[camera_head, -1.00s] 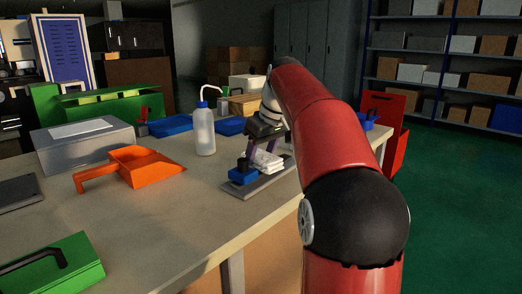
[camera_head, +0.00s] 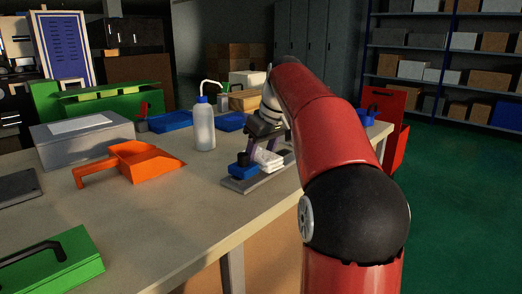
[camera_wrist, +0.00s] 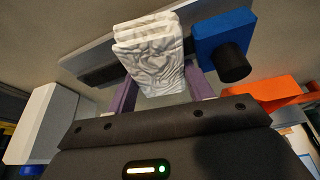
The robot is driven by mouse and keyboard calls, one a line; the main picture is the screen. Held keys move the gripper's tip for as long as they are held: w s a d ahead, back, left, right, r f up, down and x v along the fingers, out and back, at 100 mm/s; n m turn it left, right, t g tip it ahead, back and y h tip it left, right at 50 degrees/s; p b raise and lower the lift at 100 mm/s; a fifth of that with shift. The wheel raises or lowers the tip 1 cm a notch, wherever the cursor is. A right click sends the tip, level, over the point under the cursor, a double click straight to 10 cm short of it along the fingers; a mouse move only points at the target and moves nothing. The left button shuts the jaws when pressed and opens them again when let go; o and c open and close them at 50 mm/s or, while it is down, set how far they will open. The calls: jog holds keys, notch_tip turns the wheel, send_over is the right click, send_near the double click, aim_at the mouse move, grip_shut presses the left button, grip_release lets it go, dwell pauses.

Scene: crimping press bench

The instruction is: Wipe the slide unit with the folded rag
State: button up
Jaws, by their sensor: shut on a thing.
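The folded rag (camera_head: 268,159) is white and layered. In the wrist view the rag (camera_wrist: 152,58) is held between the two purple fingers of my gripper (camera_wrist: 160,88). In the head view my gripper (camera_head: 264,148) points down over the bench. The slide unit (camera_head: 249,184) is a long grey plate on the bench with a blue block (camera_head: 241,171) and a black knob on it. In the wrist view the blue block (camera_wrist: 222,32) is just right of the rag. The rag is over the plate and hides part of it; I cannot tell whether they touch.
A clear bottle (camera_head: 204,127) stands behind the slide unit. An orange dustpan (camera_head: 140,162) and a grey box (camera_head: 88,143) lie to the left. Blue trays (camera_head: 170,122) are farther back. A green case (camera_head: 58,267) is at the near left. The bench front is clear.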

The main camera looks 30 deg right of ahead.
jog(key=o, duration=0.6)
jog(key=shift+r+p, duration=0.35)
jog(key=shift+p, duration=0.15)
jog(key=shift+c, duration=0.3)
jog(key=shift+f, duration=0.1)
jog(key=c, duration=0.6)
